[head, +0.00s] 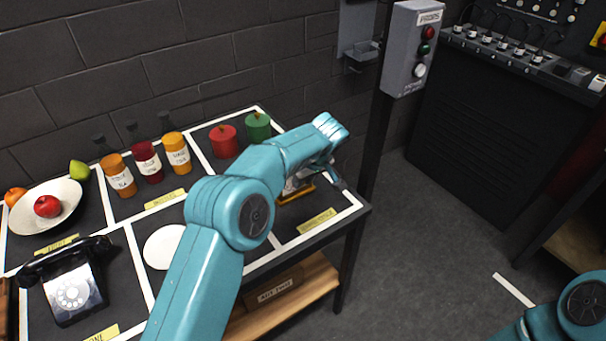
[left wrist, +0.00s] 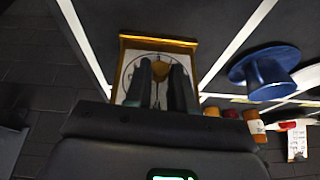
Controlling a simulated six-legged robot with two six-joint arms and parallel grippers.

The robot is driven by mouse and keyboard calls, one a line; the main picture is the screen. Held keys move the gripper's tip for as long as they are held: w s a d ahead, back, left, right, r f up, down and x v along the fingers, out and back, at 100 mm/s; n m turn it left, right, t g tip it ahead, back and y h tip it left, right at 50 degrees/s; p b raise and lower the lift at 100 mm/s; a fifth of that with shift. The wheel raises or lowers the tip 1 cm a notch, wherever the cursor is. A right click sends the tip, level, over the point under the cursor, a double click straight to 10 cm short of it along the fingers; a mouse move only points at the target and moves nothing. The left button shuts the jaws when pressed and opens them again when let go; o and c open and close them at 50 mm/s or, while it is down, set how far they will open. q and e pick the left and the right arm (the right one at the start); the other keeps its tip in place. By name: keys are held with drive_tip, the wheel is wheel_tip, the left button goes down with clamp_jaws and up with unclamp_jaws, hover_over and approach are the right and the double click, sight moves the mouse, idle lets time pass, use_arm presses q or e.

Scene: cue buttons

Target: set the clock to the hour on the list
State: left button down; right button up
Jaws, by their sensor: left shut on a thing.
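The clock (head: 297,191) stands at the right end of the table in the head view, mostly hidden by my left arm. In the left wrist view the clock (left wrist: 158,42) shows its gold frame and part of a pale face; the hour it reads cannot be told. My left gripper (head: 332,178) is at the clock. Its two dark fingers (left wrist: 162,75) lie over the face and are shut on a small gold part (left wrist: 159,72) of it. A white paper with lines of writing (left wrist: 297,144) shows at the right of the wrist view, too small to read.
The table holds a telephone (head: 72,290), a fruit bowl (head: 68,205), several bottles (head: 148,162), a red candle (head: 223,142) and a green one (head: 257,127). A grey button box (head: 412,48) stands on a post behind. The floor (head: 430,230) to the right is clear.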

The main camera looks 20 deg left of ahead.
use_arm(q)
drive_tip(key=c, duration=1)
unclamp_jaws()
drive_tip(key=shift+o, duration=0.2)
drive_tip(key=v, duration=1.6)
drive_tip(key=shift+p, duration=0.3)
drive_tip(key=shift+s, duration=0.1)
